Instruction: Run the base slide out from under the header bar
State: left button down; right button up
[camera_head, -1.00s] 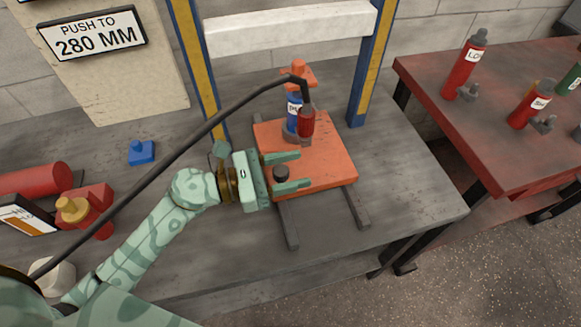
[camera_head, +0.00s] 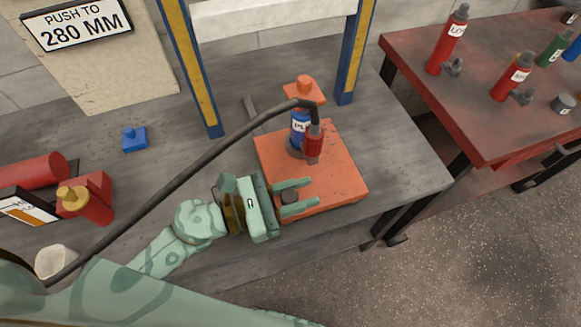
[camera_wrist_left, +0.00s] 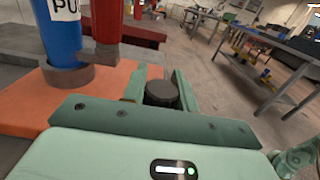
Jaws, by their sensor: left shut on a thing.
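The base slide is an orange square plate (camera_head: 330,182) on dark rails (camera_head: 252,112) on the bench, in front of the header bar. A blue cylinder with a white label (camera_head: 298,128) stands on it with an orange cap (camera_head: 304,90); a red hose-ended piece (camera_head: 313,145) is beside it. The white header bar (camera_head: 275,14) spans two blue and yellow posts. My left gripper (camera_head: 300,196) is shut on the dark round knob (camera_head: 289,197) near the plate's front left; the knob also shows between the fingers in the left wrist view (camera_wrist_left: 161,93). My right gripper is not in view.
A black hose (camera_head: 190,170) arcs over the bench to the red piece. A blue block (camera_head: 134,139) and red parts (camera_head: 95,198) lie at left. A red table (camera_head: 490,110) with several bottles stands at right, across a gap. The bench's front edge is close to the plate.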

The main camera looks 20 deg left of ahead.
pick_arm(q)
jog(key=shift+s+d, duration=0.6)
jog(key=shift+s, duration=0.3)
jog(key=c, duration=1.1)
grip_release()
jog(key=v, duration=1.6)
jog(key=shift+s, duration=0.2)
